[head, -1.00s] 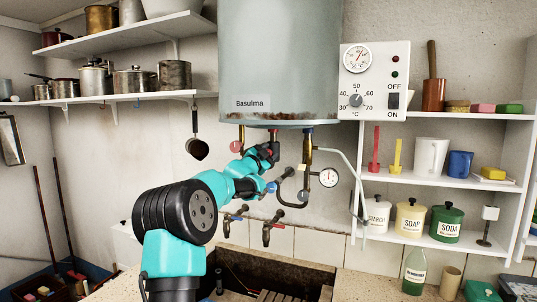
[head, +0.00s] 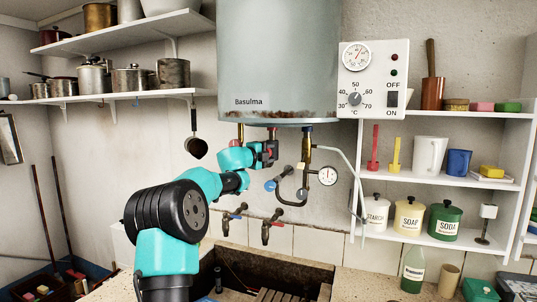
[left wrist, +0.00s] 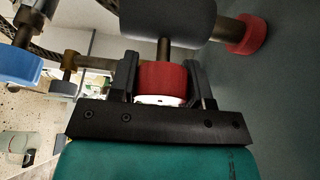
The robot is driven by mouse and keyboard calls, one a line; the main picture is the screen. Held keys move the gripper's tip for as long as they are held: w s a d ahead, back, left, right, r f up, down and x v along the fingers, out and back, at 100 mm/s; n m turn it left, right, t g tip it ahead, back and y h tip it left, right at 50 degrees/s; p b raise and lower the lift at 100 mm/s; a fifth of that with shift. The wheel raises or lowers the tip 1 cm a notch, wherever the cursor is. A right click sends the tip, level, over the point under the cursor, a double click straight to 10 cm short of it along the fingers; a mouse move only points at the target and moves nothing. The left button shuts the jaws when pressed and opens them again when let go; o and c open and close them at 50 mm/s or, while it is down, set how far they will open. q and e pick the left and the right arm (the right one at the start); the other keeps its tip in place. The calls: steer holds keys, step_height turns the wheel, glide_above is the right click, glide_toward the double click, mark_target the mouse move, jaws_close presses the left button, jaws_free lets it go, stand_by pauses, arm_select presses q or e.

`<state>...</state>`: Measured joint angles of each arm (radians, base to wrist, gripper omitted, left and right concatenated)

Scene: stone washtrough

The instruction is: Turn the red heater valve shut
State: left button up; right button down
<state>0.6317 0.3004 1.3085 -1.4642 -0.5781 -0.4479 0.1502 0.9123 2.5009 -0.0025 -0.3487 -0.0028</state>
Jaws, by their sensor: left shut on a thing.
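My left gripper (head: 270,152) is under the grey heater tank (head: 275,60). In the left wrist view, the gripper (left wrist: 163,85) is shut on a red round valve knob (left wrist: 163,77), with one dark finger on each side of it. The knob sits on a short stem below a grey cylindrical body. In the head view the gripper and wrist hide most of this knob. A second red knob (left wrist: 247,35) shows at the upper right of the wrist view, apart from the fingers. My right gripper is not in view.
Two taps (head: 270,228) stick out over the stone trough (head: 270,262). A ladle (head: 195,147) hangs at the left. Shelves stand on both sides.

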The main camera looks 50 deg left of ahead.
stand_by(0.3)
arm_select(q)
steer(key=o, duration=0.9)
steer(key=shift+o, duration=0.2)
steer(key=shift+s, duration=0.15)
steer(key=s+d, duration=0.1)
steer(key=s, duration=1.6)
